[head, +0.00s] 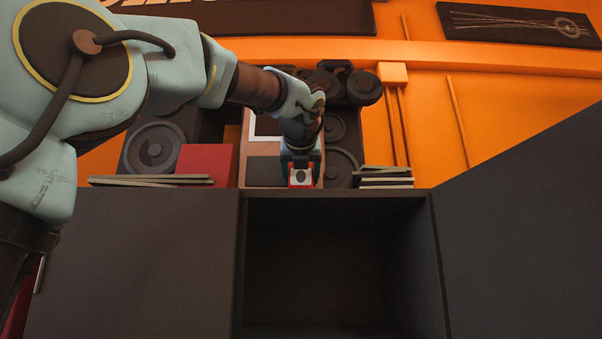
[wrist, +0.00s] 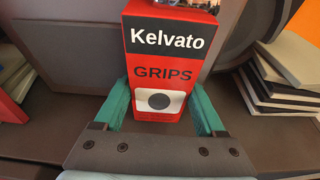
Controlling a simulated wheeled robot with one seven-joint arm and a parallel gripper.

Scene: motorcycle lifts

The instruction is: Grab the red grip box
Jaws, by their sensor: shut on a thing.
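The red grip box (wrist: 160,95) stands upright in the wrist view, with a black "Kelvato" band, the word "GRIPS" and a white panel with a dark disc on its face. My gripper (wrist: 160,112) has its two green fingers on either side of the box's lower part, shut on it. In the head view the small red box (head: 301,178) sits in my gripper (head: 301,167) above the dark cabinet's top edge. The bottom of the box is partly hidden by the gripper body in the wrist view.
Flat stacked books (head: 386,177) lie close to the right, and a red panel (head: 205,162) with a flat stack (head: 150,180) is to the left. Dark wheels (head: 343,166) and a framed board stand behind. The cabinet (head: 130,260) has an open compartment (head: 335,265) in front.

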